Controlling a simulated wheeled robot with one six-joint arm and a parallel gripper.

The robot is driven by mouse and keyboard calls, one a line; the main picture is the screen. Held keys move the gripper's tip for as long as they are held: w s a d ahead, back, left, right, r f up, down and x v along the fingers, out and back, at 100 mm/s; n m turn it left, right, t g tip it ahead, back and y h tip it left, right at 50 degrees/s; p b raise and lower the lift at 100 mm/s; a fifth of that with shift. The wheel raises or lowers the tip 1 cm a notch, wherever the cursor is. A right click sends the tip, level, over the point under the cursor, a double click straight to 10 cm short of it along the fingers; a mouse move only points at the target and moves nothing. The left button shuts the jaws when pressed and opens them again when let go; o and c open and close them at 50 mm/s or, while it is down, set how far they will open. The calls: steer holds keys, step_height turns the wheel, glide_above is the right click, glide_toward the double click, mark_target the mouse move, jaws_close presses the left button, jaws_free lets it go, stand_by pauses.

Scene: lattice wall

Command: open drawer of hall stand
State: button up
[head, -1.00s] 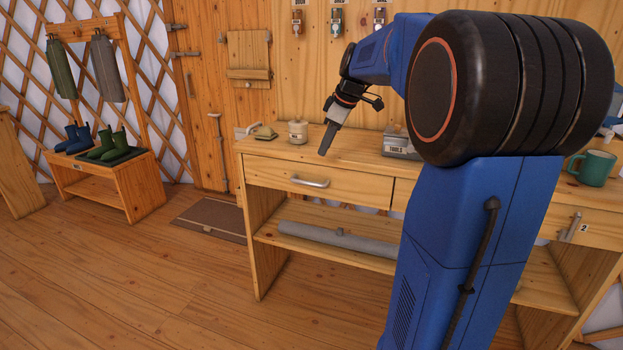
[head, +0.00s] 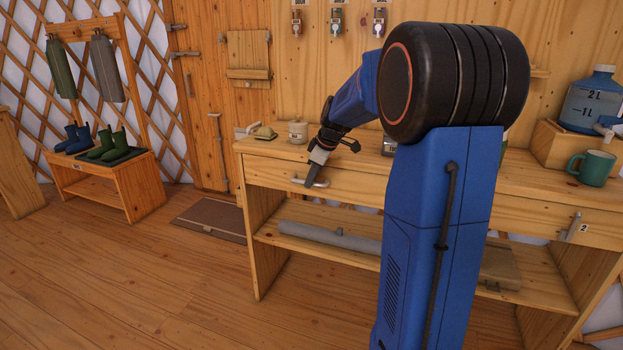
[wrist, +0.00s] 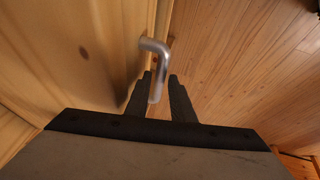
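The wooden hall stand (head: 247,200) has a left drawer (head: 270,174) that sits flush in its front. A metal bar handle (head: 321,184) is on this drawer; my arm hides part of the drawer front. My gripper (head: 313,184) points down at the handle. In the wrist view the handle (wrist: 156,62) reaches between the two fingers of my gripper (wrist: 160,75), nearer the left finger. A gap shows beside the bar, so the fingers are open around it.
A white jar (head: 298,131) and a green mug (head: 592,167) stand on the top. A grey roll (head: 330,239) lies on the lower shelf. A boot bench (head: 130,185) stands at the left. The floor in front is clear.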

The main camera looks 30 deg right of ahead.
steer(key=shift+f, duration=0.1)
jaws_close()
steer(key=shift+a, duration=0.1)
steer(key=s+a, duration=1.2)
steer(key=a, duration=0.3)
steer(key=shift+a, duration=0.2)
jaws_free()
steer(key=shift+s, duration=0.1)
steer(key=v, duration=1.7)
